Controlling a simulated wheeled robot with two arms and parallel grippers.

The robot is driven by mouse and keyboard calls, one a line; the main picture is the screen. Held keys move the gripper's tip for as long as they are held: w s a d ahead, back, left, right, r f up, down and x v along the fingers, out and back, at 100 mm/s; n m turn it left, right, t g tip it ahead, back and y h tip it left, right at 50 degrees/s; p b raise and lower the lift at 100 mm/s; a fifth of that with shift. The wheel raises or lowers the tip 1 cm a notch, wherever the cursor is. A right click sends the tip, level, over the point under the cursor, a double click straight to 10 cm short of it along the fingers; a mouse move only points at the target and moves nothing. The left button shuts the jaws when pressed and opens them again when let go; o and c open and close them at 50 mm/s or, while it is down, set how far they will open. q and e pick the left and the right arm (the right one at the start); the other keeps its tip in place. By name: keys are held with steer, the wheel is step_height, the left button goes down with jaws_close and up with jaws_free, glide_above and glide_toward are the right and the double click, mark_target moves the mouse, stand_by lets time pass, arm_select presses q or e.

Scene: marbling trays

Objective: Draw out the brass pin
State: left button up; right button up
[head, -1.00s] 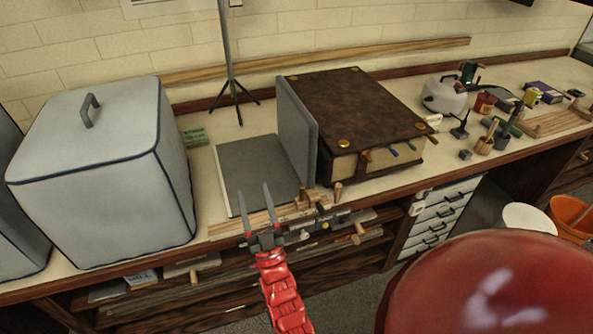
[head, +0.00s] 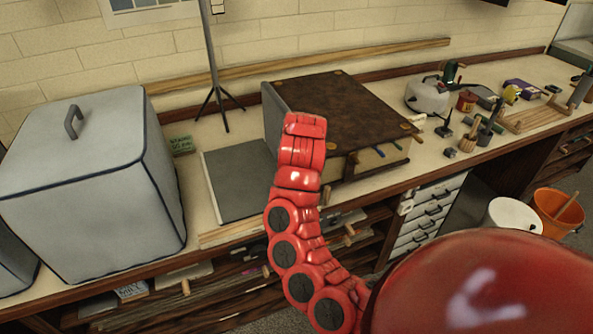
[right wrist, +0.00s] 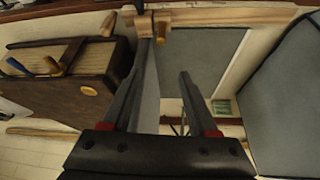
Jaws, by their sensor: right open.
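I cannot pick out the brass pin for certain. The big brown leather book (head: 345,100) lies on the bench, also at left in the right wrist view (right wrist: 90,85), with brass-coloured corner studs. A dark clasp (right wrist: 66,55) and coloured handles, one blue (right wrist: 18,66), show along its front edge. A tan peg (right wrist: 160,32) stands by the near bench edge. My right gripper (right wrist: 164,62) is open and empty in the right wrist view, over the grey board, with its left finger reaching toward the peg. In the head view my right arm hides it. My left gripper is not in view.
A flat grey board (head: 232,185) lies left of the book, with another grey board (head: 272,118) upright between them. A large pale covered box (head: 90,190) stands at left. A thin tripod stand (head: 213,75) is behind. Jars and tools crowd the bench's right.

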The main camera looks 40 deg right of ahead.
steer(key=shift+g, duration=0.4)
steer(key=x, duration=0.5)
steer(key=b+x, duration=0.1)
steer(key=x, duration=0.8)
steer(key=shift+s+a+f, duration=0.35)
steer(key=shift+f, duration=0.15)
steer(key=shift+w+d+f+y, duration=0.1)
steer(key=shift+w+f+y, duration=0.05)
steer(key=shift+f, duration=0.25)
steer(key=shift+w+f+y, duration=0.1)
steer(key=shift+f+y, duration=0.05)
steer(key=shift+f, duration=0.3)
jaws_close()
